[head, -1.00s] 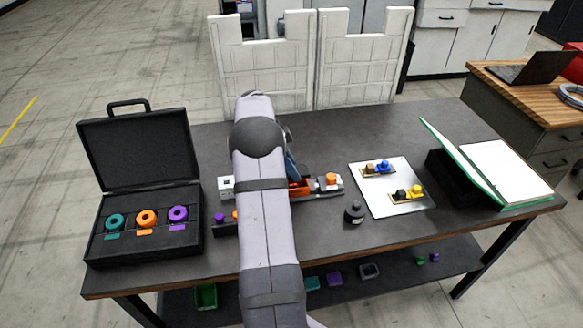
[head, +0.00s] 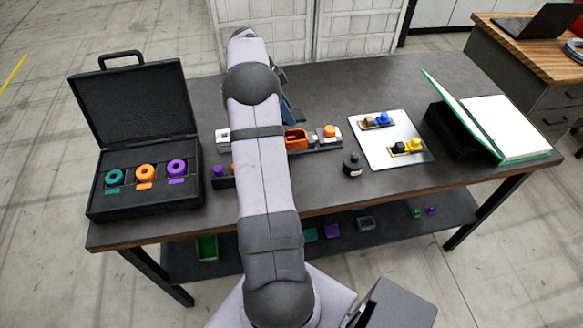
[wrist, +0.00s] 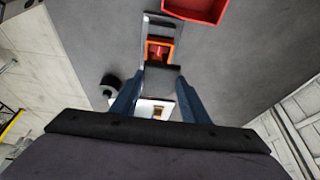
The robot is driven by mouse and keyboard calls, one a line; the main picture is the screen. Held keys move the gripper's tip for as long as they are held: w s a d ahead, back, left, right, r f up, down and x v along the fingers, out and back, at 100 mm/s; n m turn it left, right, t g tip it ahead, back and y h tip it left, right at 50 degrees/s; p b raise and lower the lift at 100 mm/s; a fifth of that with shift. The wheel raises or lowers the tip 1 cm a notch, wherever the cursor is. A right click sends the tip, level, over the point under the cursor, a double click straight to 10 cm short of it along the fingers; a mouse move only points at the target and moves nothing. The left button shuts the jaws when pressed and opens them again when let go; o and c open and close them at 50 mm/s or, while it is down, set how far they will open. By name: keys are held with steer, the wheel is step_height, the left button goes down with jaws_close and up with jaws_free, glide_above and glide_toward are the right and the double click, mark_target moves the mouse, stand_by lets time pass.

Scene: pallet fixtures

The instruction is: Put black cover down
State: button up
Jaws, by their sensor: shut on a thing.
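In the wrist view my gripper (wrist: 160,92) has its two blue fingers shut on a dark block, the black cover (wrist: 162,78). An orange open-topped box (wrist: 158,46) on the fixture shows just beyond the cover, and I cannot tell the gap between them. In the head view the orange box (head: 296,134) sits on the grey fixture (head: 322,146) at the middle of the table. My arm hides the cover and most of the gripper there; only a blue finger (head: 289,108) shows, behind the orange box.
A small black bottle-like piece (head: 353,165) stands right of the fixture. A metal plate (head: 376,148) with connectors lies farther right, beside a green-edged folder (head: 505,145). An open black case (head: 145,190) stands at left. The wrist view shows a red tray (wrist: 196,10).

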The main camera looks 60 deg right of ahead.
steer(key=r, duration=0.1)
steer(key=w+r+b, duration=0.1)
steer(key=r, duration=0.1)
steer(key=shift+w, duration=0.2)
steer(key=s+a+f+b, duration=0.3)
steer(key=s+a, duration=0.6)
steer(key=a, duration=0.3)
steer(key=shift+s+a+f+b, duration=0.15)
steer(key=shift+a+f+b, duration=0.15)
steer(key=shift+f, duration=0.35)
steer(key=shift+f+p, duration=1.45)
steer(key=shift+f, duration=3.5)
steer(key=shift+f+b, duration=0.2)
steer(key=shift+b, duration=0.1)
